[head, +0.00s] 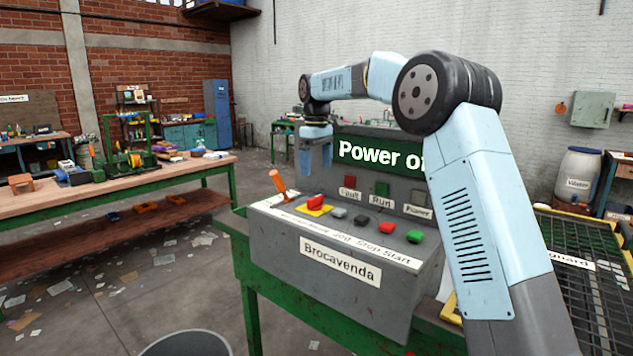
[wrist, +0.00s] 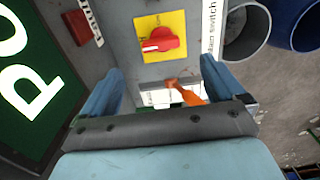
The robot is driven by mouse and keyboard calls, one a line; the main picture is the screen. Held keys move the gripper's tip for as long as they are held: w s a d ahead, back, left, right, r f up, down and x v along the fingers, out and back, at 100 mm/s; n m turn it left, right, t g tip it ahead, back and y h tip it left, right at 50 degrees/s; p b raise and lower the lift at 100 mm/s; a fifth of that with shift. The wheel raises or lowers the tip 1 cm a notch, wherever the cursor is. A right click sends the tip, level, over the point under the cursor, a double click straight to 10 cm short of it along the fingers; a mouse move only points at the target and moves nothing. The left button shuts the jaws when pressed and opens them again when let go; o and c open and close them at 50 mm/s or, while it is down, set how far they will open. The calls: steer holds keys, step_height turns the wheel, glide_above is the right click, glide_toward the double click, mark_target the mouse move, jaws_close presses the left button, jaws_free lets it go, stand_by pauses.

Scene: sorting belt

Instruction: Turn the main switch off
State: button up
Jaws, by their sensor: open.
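The main switch is a red rotary knob (head: 315,201) on a yellow plate, at the left of the grey console (head: 340,282). In the wrist view the red knob (wrist: 160,41) sits on its yellow plate (wrist: 175,21), beyond the fingers, with its handle lying roughly across the picture. A partly cut label beside it ends in "switch". My gripper (head: 314,168) is above the knob and apart from it. In the wrist view my gripper (wrist: 160,84) is open, with nothing between its fingers. The green display (head: 378,154) reads "Power of", the rest hidden behind my arm.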

steer(key=shift+r, duration=1.95)
